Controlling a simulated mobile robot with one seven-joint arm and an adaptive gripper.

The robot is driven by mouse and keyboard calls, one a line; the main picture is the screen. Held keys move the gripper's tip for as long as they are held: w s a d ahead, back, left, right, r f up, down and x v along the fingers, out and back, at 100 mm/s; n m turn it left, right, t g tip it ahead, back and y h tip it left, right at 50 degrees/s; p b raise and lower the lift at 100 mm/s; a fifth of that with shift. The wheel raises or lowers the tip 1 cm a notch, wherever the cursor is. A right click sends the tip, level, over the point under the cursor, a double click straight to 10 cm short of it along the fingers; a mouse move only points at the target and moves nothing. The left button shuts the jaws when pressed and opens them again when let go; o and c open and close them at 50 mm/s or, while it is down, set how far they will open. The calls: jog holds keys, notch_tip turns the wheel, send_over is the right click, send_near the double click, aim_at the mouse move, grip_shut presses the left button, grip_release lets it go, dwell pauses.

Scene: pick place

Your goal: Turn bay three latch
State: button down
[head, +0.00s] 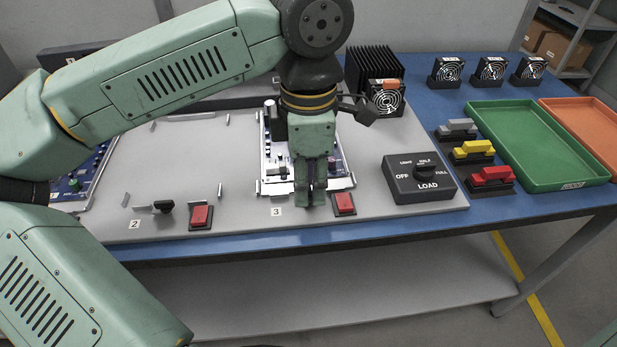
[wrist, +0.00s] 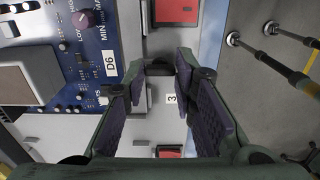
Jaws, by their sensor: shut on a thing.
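My gripper (head: 310,196) points down at bay three, at the front edge of the circuit board (head: 274,160). It is shut on the bay three latch, which its fingers hide in the head view. In the wrist view the dark latch (wrist: 160,68) shows between the fingertips of my gripper (wrist: 161,76). The label 3 (head: 276,211) lies just left of the gripper, and it also shows in the wrist view (wrist: 171,98). The latch's exact angle is hard to tell.
A red switch (head: 344,203) stands close right of the gripper. The bay two latch (head: 162,206) and another red switch (head: 200,215) are to the left.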

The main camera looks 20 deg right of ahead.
aim_at(309, 189)
jog(key=c, duration=1.3)
grip_release()
notch_tip(309, 189, up, 12)
jog(key=shift+r, duration=0.1)
jog(key=shift+s, duration=0.1)
